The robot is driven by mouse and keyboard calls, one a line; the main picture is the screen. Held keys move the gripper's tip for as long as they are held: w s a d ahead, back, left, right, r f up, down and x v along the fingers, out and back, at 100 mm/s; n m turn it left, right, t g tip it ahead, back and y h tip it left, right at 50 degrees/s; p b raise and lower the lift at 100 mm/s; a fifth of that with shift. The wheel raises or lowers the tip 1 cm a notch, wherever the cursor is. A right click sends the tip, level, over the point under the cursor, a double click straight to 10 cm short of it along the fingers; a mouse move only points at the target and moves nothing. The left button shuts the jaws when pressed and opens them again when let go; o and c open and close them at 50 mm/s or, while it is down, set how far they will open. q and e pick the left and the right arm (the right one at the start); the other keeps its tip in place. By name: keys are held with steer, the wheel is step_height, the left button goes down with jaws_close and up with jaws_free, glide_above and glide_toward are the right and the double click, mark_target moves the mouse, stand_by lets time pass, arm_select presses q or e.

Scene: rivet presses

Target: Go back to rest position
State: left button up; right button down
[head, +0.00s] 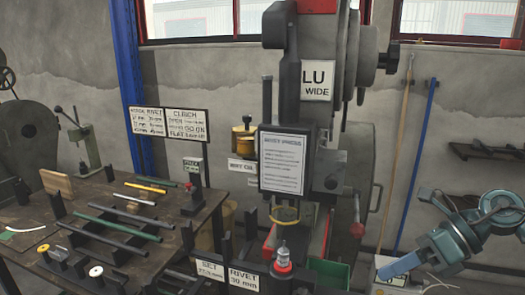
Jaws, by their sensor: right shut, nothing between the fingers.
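My right arm, teal and dark grey, comes in from the right edge, bent at the wrist. My right gripper (392,269) points down and left, with its light blue fingers together and nothing held. It is at the lower right, to the right of the rivet press (300,130) and apart from it. My left gripper is not in this view.
A dark workbench (190,212) at the left holds green rods (110,235), a yellow rod and small parts. Sign boards (168,122) stand behind it. A broom and a blue pole (415,165) lean on the back wall. A pale box (392,288) lies below the right gripper.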

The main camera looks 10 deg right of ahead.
steer(key=w+a+f+m+t+p, duration=0.1)
steer(key=a+f+m+t, duration=0.35)
steer(key=m, duration=0.65)
steer(key=w+a+f+m+t+p, duration=0.1)
steer(key=a+f+m+t, duration=0.1)
steer(key=f+m+t, duration=0.55)
steer(key=s+a+f+m+g+h, duration=0.2)
steer(key=s+a+f+m+h, duration=0.1)
steer(key=f+m, duration=0.4)
steer(key=s+a+f+m+g+h, duration=0.2)
steer(key=s+a+f+m, duration=0.4)
steer(key=m, duration=0.8)
steer(key=shift+s+f+h+p, duration=0.45)
steer(key=shift+s+f+h, duration=0.3)
steer(key=shift+s, duration=0.45)
steer(key=shift+r, duration=0.1)
